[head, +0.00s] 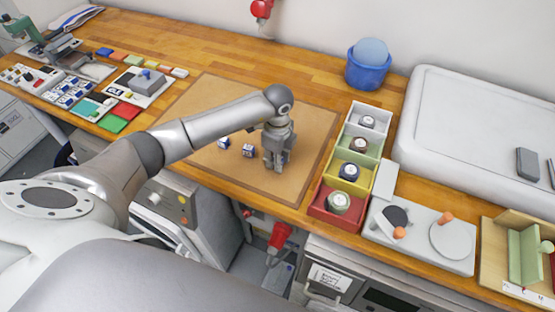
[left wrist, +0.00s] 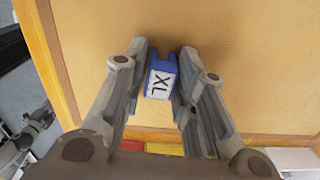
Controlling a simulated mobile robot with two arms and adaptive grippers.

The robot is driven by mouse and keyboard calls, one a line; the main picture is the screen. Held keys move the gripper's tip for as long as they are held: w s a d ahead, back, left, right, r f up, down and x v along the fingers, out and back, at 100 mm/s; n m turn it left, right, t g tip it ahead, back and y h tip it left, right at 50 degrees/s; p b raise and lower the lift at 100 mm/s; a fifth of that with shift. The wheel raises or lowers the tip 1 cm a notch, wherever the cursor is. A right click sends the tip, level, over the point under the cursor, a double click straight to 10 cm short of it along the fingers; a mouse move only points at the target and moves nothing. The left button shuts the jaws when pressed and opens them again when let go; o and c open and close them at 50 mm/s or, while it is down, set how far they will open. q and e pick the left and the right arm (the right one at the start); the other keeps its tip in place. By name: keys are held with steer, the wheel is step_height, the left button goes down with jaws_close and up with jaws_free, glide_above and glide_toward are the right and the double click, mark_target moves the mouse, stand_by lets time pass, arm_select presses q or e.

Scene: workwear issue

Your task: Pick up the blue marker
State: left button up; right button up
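A blue marker (left wrist: 162,78), a small block with a white face lettered XL, sits between the fingers of my left gripper (left wrist: 164,62) in the left wrist view. Both fingers lie close against its sides, so the gripper looks shut on it. In the head view my left gripper (head: 275,166) points down, low over the right part of the tan mat (head: 215,110). The held marker is hidden there behind the fingers. My right gripper is not in view.
Right of the mat is a row of coloured compartments with round-labelled items, its red bin (head: 326,216) in front. A blue tub (head: 367,72) stands behind. A grey plate with discs (head: 465,262) lies further right. The mat behind the gripper is clear.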

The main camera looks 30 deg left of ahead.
arm_select(q)
steer(key=shift+c, duration=0.9)
steer(key=shift+r, duration=0.15)
steer(key=shift+r+b, duration=0.5)
steer(key=shift+b, duration=0.15)
steer(key=shift+w+r+b, duration=0.1)
steer(key=shift+r+b, duration=0.4)
steer(key=shift+r, duration=0.1)
steer(key=s+d+r+b, duration=0.3)
steer(key=s+d+r, duration=0.6)
steer(key=d+r, duration=0.1)
steer(key=shift+d+r, duration=0.3)
steer(key=shift+d, duration=0.1)
